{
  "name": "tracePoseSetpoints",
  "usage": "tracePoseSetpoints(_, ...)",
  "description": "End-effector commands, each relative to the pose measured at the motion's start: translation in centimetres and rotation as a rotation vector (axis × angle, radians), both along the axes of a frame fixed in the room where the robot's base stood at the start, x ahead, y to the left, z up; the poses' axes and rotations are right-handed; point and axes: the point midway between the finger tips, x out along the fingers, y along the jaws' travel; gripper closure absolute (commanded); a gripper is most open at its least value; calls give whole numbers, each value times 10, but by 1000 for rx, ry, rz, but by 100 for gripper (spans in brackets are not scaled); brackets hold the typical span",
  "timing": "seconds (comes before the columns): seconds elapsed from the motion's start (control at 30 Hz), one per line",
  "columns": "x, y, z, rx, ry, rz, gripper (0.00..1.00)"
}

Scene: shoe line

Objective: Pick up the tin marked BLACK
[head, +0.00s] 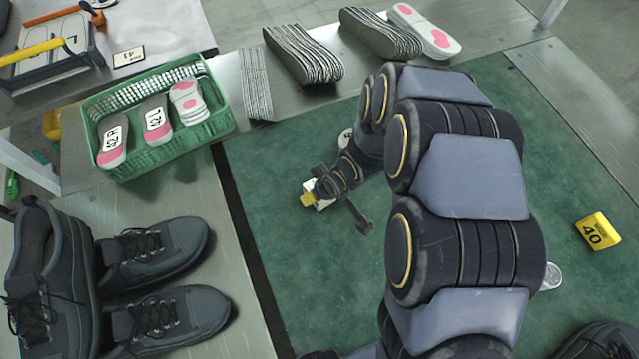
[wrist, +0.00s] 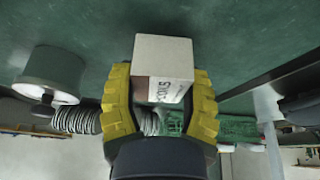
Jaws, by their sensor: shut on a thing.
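My gripper (head: 325,192) is shut on a small white box with a dark printed label; the white box (wrist: 163,58) sits between the yellow fingers of my gripper (wrist: 161,85) in the wrist view. The word on it is only partly readable. In the head view, a round tin (head: 345,138) shows partly behind my arm, and another round silver tin (head: 551,276) lies beside my arm at the right. I cannot read BLACK on any tin.
A green crate (head: 175,152) with pink-heeled insoles stands left of the green mat (head: 270,170). Stacked grey insoles (head: 303,54) lie along the back. Dark shoes (head: 150,255) stand at the lower left. A yellow tag marked 40 (head: 598,233) lies on the mat's right.

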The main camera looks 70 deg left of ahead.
Motion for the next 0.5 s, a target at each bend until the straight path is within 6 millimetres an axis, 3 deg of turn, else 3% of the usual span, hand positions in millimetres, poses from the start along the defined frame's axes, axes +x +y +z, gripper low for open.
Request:
tracePoseSetpoints(0.1, 0, -1, -15, -5, 1, 1, 84)
tracePoseSetpoints(0.47, 0, 0, -18, 0, 1, 0, 84)
tracePoseSetpoints(0.5, 0, 0, -18, 0, 1, 0, 42)
